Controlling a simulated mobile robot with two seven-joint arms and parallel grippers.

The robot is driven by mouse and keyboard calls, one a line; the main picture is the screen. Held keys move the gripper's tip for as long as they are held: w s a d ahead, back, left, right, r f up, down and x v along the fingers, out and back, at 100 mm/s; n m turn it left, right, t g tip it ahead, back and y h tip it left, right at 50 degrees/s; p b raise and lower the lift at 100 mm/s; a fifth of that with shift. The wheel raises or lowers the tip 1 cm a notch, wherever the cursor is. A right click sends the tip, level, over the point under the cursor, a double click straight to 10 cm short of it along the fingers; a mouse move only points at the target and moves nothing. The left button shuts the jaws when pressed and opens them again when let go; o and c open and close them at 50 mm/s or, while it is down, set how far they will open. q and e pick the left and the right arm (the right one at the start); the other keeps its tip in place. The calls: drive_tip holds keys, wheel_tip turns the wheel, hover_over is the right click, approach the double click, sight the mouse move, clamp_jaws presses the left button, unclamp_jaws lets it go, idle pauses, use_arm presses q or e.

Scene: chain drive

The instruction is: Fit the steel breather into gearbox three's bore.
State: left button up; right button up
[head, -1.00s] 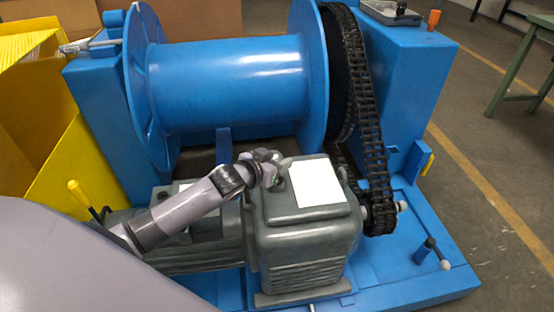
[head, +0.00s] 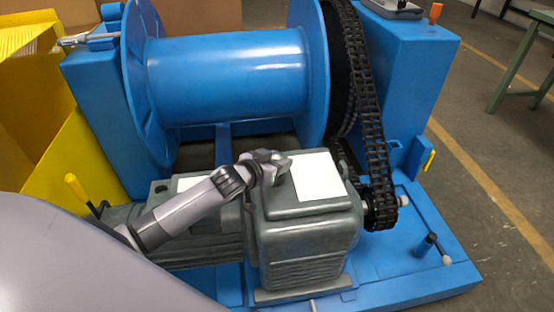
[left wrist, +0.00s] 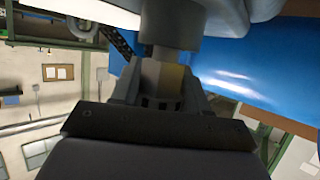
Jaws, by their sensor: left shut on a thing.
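The gearbox (head: 308,238) is a grey-green ribbed casing with a white plate (head: 317,176) on top. My left gripper (head: 281,168) is over the left part of the gearbox top, beside the white plate. In the left wrist view its fingers (left wrist: 160,84) are shut on the steel breather (left wrist: 172,27), a grey cylinder with a paler section between the fingers. The breather is too small to make out in the head view. I cannot see the bore, nor tell whether the breather touches the gearbox. My right gripper is not in view.
A big blue drum (head: 230,75) stands behind the gearbox. A dark chain (head: 368,110) runs down on the right to a small sprocket (head: 380,208). The blue base (head: 425,285) is mostly clear at the front right.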

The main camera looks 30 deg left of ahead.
use_arm(q)
drive_tip(key=shift+f, duration=0.5)
drive_tip(key=o, duration=1.2)
drive_tip(key=shift+s, duration=0.1)
drive_tip(key=p+v, duration=0.1)
drive_tip(key=v, duration=0.4)
drive_tip(key=shift+p+v, duration=0.3)
drive_tip(key=shift+v, duration=0.7)
